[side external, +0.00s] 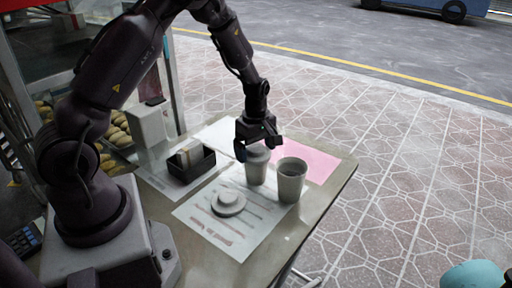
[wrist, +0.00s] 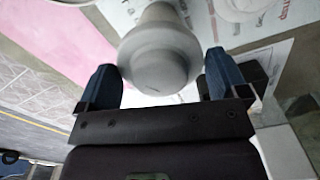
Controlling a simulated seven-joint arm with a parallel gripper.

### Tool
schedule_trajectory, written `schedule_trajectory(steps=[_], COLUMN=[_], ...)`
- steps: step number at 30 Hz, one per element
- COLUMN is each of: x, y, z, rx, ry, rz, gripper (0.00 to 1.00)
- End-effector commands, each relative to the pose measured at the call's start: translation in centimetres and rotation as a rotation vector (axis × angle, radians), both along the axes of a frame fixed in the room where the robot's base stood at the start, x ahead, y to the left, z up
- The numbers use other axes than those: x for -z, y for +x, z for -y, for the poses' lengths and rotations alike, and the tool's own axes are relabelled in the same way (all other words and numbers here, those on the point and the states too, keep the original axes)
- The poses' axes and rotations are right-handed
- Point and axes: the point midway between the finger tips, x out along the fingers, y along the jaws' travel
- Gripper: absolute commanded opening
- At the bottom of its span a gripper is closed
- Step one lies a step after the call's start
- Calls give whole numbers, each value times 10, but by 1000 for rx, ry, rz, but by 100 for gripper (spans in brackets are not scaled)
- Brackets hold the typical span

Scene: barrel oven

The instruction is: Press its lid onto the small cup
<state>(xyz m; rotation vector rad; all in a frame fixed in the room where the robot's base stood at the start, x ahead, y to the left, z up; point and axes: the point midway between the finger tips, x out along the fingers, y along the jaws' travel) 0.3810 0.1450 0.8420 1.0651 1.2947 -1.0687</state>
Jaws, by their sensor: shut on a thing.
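A pale grey cup (side external: 257,173) stands upright on the table under my gripper (side external: 259,148). A grey round lid (side external: 258,152) is at its mouth. In the wrist view, the lid (wrist: 158,62) lies between the two blue fingers of my gripper (wrist: 161,68), which are shut on it. The cup body tapers away behind it. I cannot tell whether the lid is fully seated. A second, open cup (side external: 291,181) stands just to the right, apart from my gripper. Pale round lids (side external: 229,202) lie on the printed sheet in front of the cups.
A black bin (side external: 191,165) with beige contents stands left of the cups, with a grey box (side external: 148,126) behind it. A pink sheet (side external: 312,162) lies at the back right, near the table edge. The printed sheet (side external: 213,235) is clear towards the front.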

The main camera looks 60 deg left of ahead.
Motion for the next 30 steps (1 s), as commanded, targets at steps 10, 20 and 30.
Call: schedule_trajectory(steps=[10, 20, 30], x=[1, 2, 2], y=[0, 0, 0], z=[0, 0, 0], rx=[0, -1, 0], ry=[0, 0, 0], rz=[0, 0, 0], gripper=[71, 71, 100])
